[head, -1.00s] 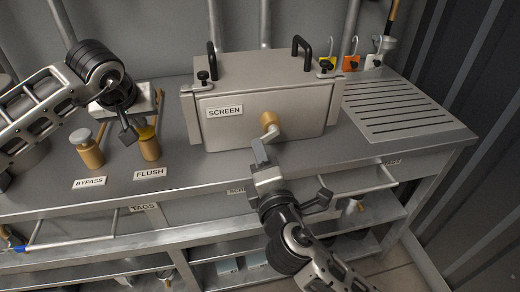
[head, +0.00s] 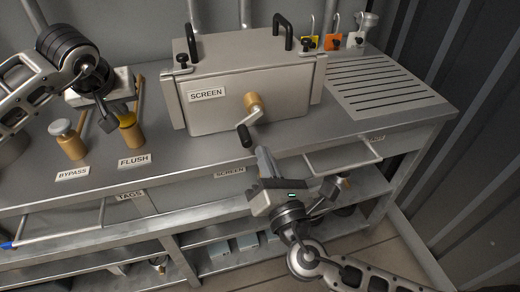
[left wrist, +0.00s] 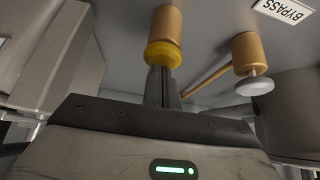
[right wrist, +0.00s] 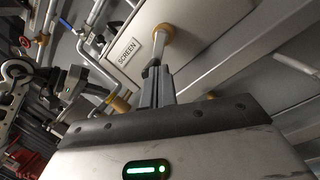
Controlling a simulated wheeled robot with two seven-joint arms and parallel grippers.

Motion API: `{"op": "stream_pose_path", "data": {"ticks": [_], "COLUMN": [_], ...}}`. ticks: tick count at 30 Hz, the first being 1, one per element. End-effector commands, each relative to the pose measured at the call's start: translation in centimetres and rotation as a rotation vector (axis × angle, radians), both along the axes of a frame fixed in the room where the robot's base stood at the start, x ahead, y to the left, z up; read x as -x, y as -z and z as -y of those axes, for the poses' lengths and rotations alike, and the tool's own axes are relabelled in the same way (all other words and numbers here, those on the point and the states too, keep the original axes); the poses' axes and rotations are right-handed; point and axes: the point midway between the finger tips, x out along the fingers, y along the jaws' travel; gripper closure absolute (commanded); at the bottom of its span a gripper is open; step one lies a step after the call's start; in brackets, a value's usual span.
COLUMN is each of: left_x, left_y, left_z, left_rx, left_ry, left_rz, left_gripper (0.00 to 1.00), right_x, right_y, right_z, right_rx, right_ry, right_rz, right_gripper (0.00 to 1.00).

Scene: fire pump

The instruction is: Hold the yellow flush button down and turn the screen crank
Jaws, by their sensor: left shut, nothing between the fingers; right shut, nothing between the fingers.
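The yellow flush button (head: 127,119) tops a brass post behind the FLUSH label. My left gripper (head: 120,108) is shut, with its fingertips against the button; the left wrist view shows them meeting the yellow cap (left wrist: 163,54). The screen crank (head: 253,103) has a brass hub on the front of the grey SCREEN box (head: 215,119), and its arm slants down and left to a black handle (head: 244,135). My right gripper (head: 262,152) is shut and empty, just below and right of the handle. In the right wrist view the fingertips (right wrist: 155,73) overlap the handle; contact is unclear.
The bypass post with a pale cap (head: 61,128) stands left of the flush post. A slotted drain panel (head: 385,85) lies right of the box. Drawer handles (head: 342,158) stick out below the bench edge near my right gripper. Bench top right of the crank is clear.

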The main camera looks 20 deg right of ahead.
Motion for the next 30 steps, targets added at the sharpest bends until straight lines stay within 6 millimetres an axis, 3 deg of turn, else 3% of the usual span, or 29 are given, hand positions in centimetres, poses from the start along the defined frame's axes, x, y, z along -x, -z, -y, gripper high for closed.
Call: {"op": "stream_pose_path", "data": {"ticks": [1, 6, 12, 20, 30], "left_x": [0.1, 0.1, 0.1, 0.1, 0.1], "left_y": [0.2, 0.2, 0.2, 0.2, 0.2], "left_z": [0.1, 0.1, 0.0, 0.0, 0.0], "left_rx": [0.0, -0.001, -0.001, -0.001, -0.001], "left_ry": [0.002, 0.001, 0.001, 0.001, 0.001], "left_rz": [-0.005, -0.005, -0.004, -0.004, -0.004], "left_gripper": [1.0, 1.0, 1.0, 1.0, 1.0], "right_x": [-0.3, 0.3, 1.9, 2.1, -2.2], "right_y": [1.2, 3.3, 5.4, 5.8, 3.0], "right_z": [0.6, 2.9, 5.2, 5.5, 2.1], "right_rx": [0.191, 0.778, 1.215, 1.36, 1.354], "right_ry": [0.017, 0.062, 0.058, 0.045, 0.047], "right_rz": [0.058, 0.327, 0.604, 0.722, 0.72], "right_gripper": [1.0, 1.0, 1.0, 1.0, 1.0]}}
